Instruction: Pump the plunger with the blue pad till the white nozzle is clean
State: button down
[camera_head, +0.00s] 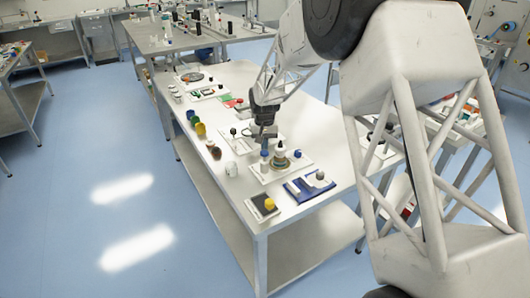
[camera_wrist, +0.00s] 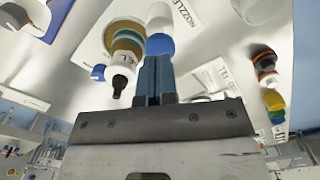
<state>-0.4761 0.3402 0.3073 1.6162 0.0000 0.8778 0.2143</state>
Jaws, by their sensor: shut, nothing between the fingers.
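The blue pad (camera_head: 264,153) tops a white plunger post on a white board (camera_head: 301,163) near the front of the table. In the wrist view the pad (camera_wrist: 160,45) is right at my fingertips, with the white post behind it. My gripper (camera_head: 265,142) is shut and empty, directly above the pad; it also shows in the wrist view (camera_wrist: 157,62). I cannot tell if the tips touch the pad. Beside the plunger stands a stack with coloured rings (camera_head: 280,156), its white part and dark tip (camera_wrist: 118,88) clear in the wrist view. "NOZZLE" is printed on the board. Whether the nozzle is soiled cannot be told.
A blue mat (camera_head: 310,188) with grey items and a dark tray with a yellow piece (camera_head: 269,203) lie in front of the board. Several coloured jars (camera_head: 201,131) line the left table edge. More small boards stand farther back.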

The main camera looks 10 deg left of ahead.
jog(key=shift+f, duration=1.9)
jog(key=shift+r, duration=2.25)
jog(key=shift+r, duration=0.15)
notch_tip(320, 180, up, 6)
jog(key=shift+f, duration=0.15)
dwell(0.4)
dwell(0.4)
